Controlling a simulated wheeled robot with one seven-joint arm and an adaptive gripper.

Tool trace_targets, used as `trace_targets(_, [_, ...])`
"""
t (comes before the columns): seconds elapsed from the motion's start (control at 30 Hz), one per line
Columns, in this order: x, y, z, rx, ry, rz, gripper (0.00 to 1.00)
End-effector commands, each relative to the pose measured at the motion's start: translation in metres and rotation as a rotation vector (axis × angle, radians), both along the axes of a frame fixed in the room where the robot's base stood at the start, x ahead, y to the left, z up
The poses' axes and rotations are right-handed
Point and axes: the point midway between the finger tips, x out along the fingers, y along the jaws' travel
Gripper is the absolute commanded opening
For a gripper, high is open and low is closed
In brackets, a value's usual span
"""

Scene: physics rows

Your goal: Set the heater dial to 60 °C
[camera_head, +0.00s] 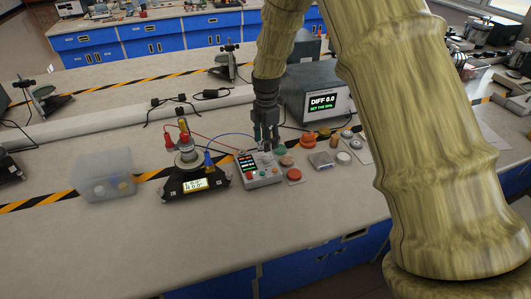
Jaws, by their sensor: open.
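A small grey control box (262,180) stands on the bench, with a dark display (246,162) showing coloured lines too small to read. Coloured buttons sit along its front. My gripper (267,146) is over the back right part of this box, pointing down, with its fingers apart. I cannot make out the heater dial clearly; the fingers cover that part of the box. I cannot tell whether the fingertips touch anything.
A grey instrument (341,105) behind reads "DIFF 0.0" and "SET THE DIAL". A black scale-like device (183,187) with a lit display and red and blue wires stands left. A translucent bin (106,172) is further left. Several discs and a red button (294,174) lie right.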

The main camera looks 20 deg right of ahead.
Motion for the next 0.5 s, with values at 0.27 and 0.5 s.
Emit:
trace_targets(0.27, [0.000,0.002,-0.040,0.000,0.001,0.001,0.47])
trace_targets(0.5, [0.000,0.002,-0.062,0.000,0.000,0.002,0.47])
